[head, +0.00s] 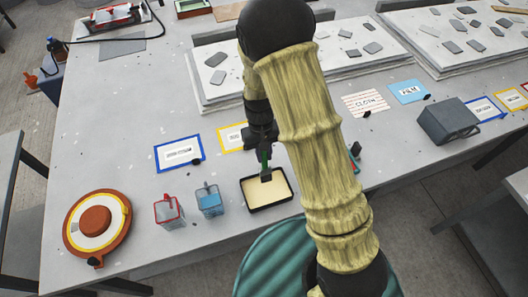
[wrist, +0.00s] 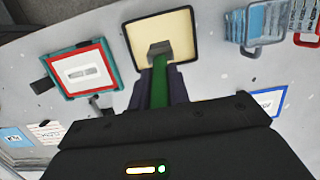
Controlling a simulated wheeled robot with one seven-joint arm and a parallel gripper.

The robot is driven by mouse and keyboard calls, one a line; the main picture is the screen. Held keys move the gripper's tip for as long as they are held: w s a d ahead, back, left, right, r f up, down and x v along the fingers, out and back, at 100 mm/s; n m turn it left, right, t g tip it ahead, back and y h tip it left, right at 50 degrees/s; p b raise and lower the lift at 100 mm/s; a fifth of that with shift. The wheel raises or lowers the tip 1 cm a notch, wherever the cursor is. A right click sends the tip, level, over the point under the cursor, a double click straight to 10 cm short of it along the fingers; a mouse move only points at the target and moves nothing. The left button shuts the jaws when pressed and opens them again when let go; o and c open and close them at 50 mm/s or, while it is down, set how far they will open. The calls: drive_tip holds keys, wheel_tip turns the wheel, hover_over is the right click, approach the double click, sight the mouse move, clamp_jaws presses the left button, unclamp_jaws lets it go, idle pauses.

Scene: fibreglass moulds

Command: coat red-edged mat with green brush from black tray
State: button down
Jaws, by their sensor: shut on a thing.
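My gripper (head: 262,148) is shut on the green brush (wrist: 159,80), also seen in the head view (head: 264,160). The brush points down, its grey head over the cream liquid of the black tray (head: 270,205). In the wrist view the tray (wrist: 127,34) lies just ahead of my gripper (wrist: 163,90), with the brush head inside its outline near the edge. I cannot tell whether the bristles touch the liquid. The red-edged mat (wrist: 82,74), with a teal outer border and a pale middle, lies left of the tray in the wrist view. My arm mostly hides it in the head view.
A red wire basket (head: 168,210) and a blue one (head: 208,200) stand left of the tray. Blue-edged (head: 180,153) and yellow-edged (head: 230,138) mats lie behind. A round orange container (head: 97,228) stands far left. A grey block (head: 448,122) sits right. White boards fill the back.

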sight(265, 172)
wheel_tip(265, 172, down, 8)
drive_tip(key=b, duration=0.6)
drive_tip(key=shift+f, duration=0.2)
drive_tip(key=shift+s, duration=0.1)
drive_tip(key=shift+r, duration=0.1)
idle(1.1)
drive_tip(key=shift+w+a+r+p, duration=0.1)
drive_tip(key=shift+w+r+p, duration=0.15)
drive_tip(key=shift+r+p, duration=0.8)
drive_tip(key=shift+w+r+p, duration=0.2)
drive_tip(key=shift+r+p, duration=0.7)
drive_tip(key=shift+r, duration=0.15)
